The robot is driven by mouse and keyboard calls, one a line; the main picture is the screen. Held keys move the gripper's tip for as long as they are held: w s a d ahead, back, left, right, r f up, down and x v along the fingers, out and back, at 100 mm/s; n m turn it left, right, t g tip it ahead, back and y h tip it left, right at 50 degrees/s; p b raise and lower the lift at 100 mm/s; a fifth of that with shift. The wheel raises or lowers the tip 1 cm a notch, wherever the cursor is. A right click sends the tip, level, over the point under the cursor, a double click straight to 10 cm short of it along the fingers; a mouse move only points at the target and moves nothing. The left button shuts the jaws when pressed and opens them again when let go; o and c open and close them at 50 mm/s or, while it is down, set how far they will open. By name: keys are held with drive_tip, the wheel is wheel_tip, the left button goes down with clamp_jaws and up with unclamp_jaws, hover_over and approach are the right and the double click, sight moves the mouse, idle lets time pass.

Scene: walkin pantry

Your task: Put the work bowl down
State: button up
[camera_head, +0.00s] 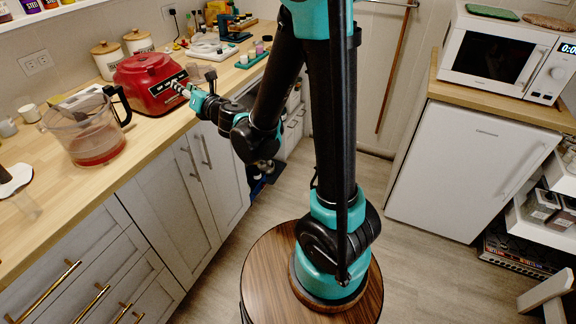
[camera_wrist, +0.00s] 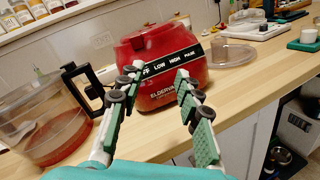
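The work bowl, a clear container with a black handle and reddish contents low inside, stands upright on the wooden counter at the left of the head view (camera_head: 85,135). In the wrist view it is at the left (camera_wrist: 45,115), its handle close to my left finger; I cannot tell whether they touch. The red food processor base (camera_head: 148,82) stands behind it, its dial panel facing my gripper in the wrist view (camera_wrist: 160,65). My gripper (camera_head: 183,90) is open at the counter's front edge. Its green-padded fingers (camera_wrist: 156,88) are spread with nothing between them.
Two white canisters (camera_head: 107,60) stand behind the red base. Small cups (camera_head: 29,113) are at the left, and a clear lid-like piece (camera_wrist: 233,54) lies right of the base. The counter (camera_head: 60,207) is bare in front of the bowl.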

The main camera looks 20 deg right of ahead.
drive_tip(key=s+d+f+m+g+h, duration=0.1)
drive_tip(key=d+f+m+h, duration=0.3)
drive_tip(key=d+m, duration=0.7)
drive_tip(key=s+d+f+m+g+h, duration=0.1)
drive_tip(key=s+d+m+h, duration=0.1)
drive_tip(key=d+m+h, duration=0.75)
drive_tip(key=s+d+f+m+g+y, duration=0.3)
drive_tip(key=s+d+f+m+g, duration=0.3)
drive_tip(key=s+d+f+m, duration=0.65)
drive_tip(key=s+a+f+m+g+y, duration=0.1)
drive_tip(key=s+a+m+g, duration=0.2)
drive_tip(key=s, duration=0.6)
drive_tip(key=shift+s+a+f+g, duration=0.2)
drive_tip(key=shift+a+f+g, duration=0.15)
drive_tip(key=shift+a, duration=0.4)
drive_tip(key=shift+y, duration=0.25)
